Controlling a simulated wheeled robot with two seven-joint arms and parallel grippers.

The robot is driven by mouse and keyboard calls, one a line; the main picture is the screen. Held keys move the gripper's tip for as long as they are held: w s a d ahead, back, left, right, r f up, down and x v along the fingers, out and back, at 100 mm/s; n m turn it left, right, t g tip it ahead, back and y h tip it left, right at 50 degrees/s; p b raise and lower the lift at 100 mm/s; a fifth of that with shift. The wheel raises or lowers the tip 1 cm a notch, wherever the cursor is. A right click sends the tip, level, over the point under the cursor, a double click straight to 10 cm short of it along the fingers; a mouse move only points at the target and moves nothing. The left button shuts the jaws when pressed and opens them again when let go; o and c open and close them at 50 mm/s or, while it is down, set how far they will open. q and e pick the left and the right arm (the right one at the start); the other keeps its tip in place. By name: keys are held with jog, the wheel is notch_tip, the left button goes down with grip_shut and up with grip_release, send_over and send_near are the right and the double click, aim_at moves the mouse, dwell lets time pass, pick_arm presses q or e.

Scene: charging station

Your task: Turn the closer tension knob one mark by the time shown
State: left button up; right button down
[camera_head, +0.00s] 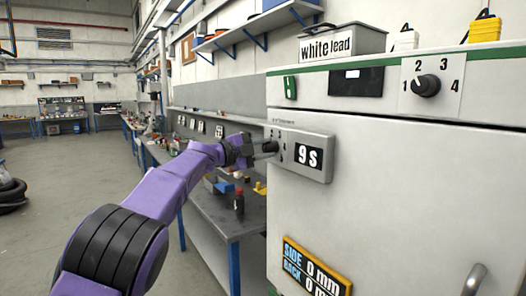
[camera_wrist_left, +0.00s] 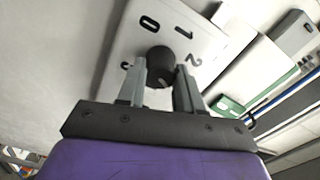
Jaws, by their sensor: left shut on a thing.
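A grey panel (camera_head: 322,180) on the side of the white cabinet bears a display (camera_head: 308,157) reading "9 s". In the left wrist view, the round black knob (camera_wrist_left: 160,66) sits on a white plate (camera_wrist_left: 188,20) with the marks 0, 1 and 2 readable. Another mark at the left is partly hidden. My left gripper (camera_wrist_left: 161,88) has its two grey fingers on either side of the knob and is shut on it. Which mark the knob points to is unclear. My right gripper is not in view.
Another black knob (camera_head: 427,85) with marks 1 to 4 is at the cabinet's upper right. A yellow-framed sign (camera_head: 316,270) reads "SIDE 0 mm, BACK 0 mm". A door handle (camera_head: 474,280) sticks out at lower right. A workbench (camera_head: 228,222) with small items stands behind my left arm.

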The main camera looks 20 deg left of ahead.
pick_arm(q)
jog(key=shift+r, duration=0.1)
dwell(0.3)
jog(key=o, duration=1)
jog(key=shift+s+a+f+b, duration=0.2)
jog(key=shift+s+a+b, duration=0.1)
jog(key=shift+b, duration=0.15)
jog(key=b+v, duration=0.4)
jog(key=v, duration=0.5)
jog(key=shift+s+a+r, duration=0.1)
jog(key=shift+s+a, duration=0.1)
